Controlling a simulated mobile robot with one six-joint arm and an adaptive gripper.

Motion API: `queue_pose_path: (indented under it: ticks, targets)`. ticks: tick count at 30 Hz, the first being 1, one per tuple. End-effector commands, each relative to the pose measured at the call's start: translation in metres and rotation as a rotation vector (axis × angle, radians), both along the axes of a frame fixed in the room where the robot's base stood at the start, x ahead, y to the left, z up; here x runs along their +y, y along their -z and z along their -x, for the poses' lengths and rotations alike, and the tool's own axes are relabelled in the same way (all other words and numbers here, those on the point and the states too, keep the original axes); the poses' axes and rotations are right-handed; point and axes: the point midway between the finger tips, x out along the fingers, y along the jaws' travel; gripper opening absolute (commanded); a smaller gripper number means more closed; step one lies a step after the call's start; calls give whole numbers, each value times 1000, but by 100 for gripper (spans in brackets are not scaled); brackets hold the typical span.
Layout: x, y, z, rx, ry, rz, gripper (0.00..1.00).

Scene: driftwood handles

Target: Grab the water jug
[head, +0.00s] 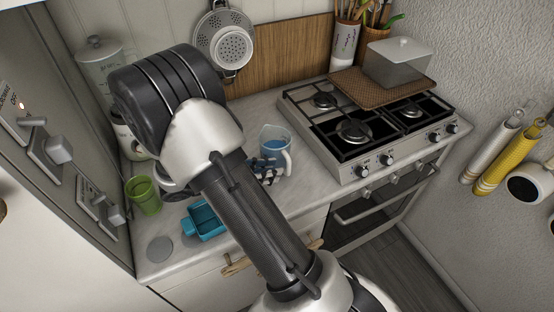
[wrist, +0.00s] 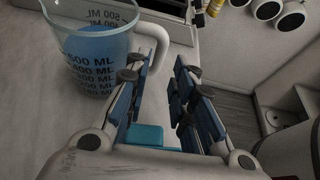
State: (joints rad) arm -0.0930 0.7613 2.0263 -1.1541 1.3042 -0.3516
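The water jug (head: 274,143) is a clear measuring jug with blue water, standing upright on the counter left of the stove. In the wrist view the jug (wrist: 92,50) fills the upper left, with dark ML marks and a pale handle (wrist: 160,42) on its right side. My gripper (wrist: 164,88) is open, with its blue-padded fingers apart. The handle's lower part shows in the gap between the fingers; I cannot tell whether they touch it. In the head view my gripper (head: 268,174) is just in front of the jug, partly hidden by my arm.
The stove (head: 365,125) stands right of the jug, with a lidded box (head: 397,66) on a woven board. A green cup (head: 144,196) and a teal container (head: 203,222) are at the counter's left. Colander and utensil holders line the back.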

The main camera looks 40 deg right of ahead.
Motion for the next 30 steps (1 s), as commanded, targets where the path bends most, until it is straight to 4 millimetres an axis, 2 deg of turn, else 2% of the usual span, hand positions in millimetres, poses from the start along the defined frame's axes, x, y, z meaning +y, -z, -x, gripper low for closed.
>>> queue_pose_path:
  ticks: [3, 8, 18, 26, 30]
  targets:
    - [-14, 7, 3, -1, 3, 0, 23]
    - [-22, 9, 4, -2, 1, -1, 23]
    - [-63, 26, 13, -2, 2, -1, 23]
    - [-66, 25, 13, -2, 0, 0, 23]
    - [-66, 26, 13, -2, 0, 0, 15]
